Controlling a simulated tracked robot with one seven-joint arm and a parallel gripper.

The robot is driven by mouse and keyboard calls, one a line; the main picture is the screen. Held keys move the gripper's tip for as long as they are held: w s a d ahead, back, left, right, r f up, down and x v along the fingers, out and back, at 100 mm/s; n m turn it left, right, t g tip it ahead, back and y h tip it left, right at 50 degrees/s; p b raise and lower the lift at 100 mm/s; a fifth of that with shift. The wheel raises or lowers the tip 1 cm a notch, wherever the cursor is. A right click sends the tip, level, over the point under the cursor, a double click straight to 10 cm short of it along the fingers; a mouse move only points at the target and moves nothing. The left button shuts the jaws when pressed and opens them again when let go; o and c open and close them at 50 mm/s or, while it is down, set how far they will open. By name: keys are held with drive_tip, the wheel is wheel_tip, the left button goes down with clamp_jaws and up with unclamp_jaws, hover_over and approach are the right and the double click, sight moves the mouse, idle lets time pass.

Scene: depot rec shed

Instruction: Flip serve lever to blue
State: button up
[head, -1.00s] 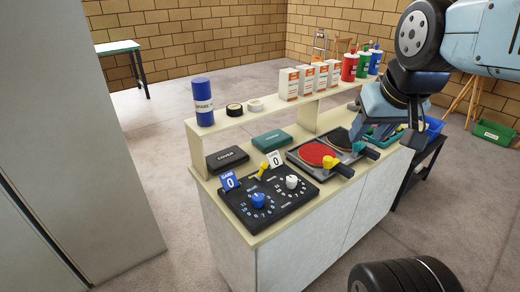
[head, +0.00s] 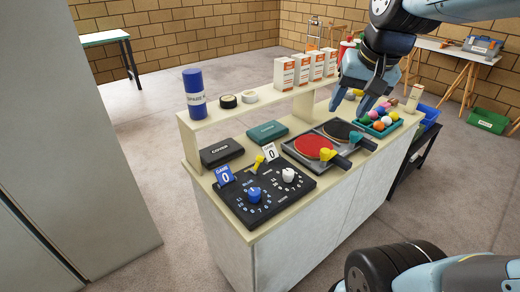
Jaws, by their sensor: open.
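The black scoreboard (head: 266,214) lies at the near left end of the counter. It has a blue dial (head: 254,195) on its left and a white dial (head: 289,175) on its right. The yellow serve lever (head: 258,164) stands at its back edge, between the blue flag card (head: 226,176) and the white flag card (head: 270,152), both reading 0. The side its tip leans to is hard to tell at this size. My gripper (head: 368,106) is open and empty, pointing down above the right part of the counter, well to the right of the lever.
A tray with red and black paddles (head: 300,158) lies right of the scoreboard, and a tray of coloured balls (head: 363,127) beyond it. Two cover cases (head: 222,152) lie behind.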

drive_tip(key=w+a+f+m+g+y, duration=0.1)
drive_tip(key=w+a+f+m+g, duration=0.15)
drive_tip(key=w, duration=0.45)
drive_tip(key=w+a+f+m+g+y, duration=0.1)
drive_tip(key=w+a+f+m, duration=0.2)
drive_tip(key=w, duration=0.3)
drive_tip(key=m+g, duration=0.3)
drive_tip(key=m, duration=0.2)
approach(261, 157)
drive_tip(key=shift+y, duration=0.5)
drive_tip(key=x, duration=0.6)
drive_tip(key=d+x, duration=0.1)
drive_tip(key=x, duration=0.1)
drive_tip(key=shift+a+f, duration=0.2)
drive_tip(key=shift+f, duration=0.35)
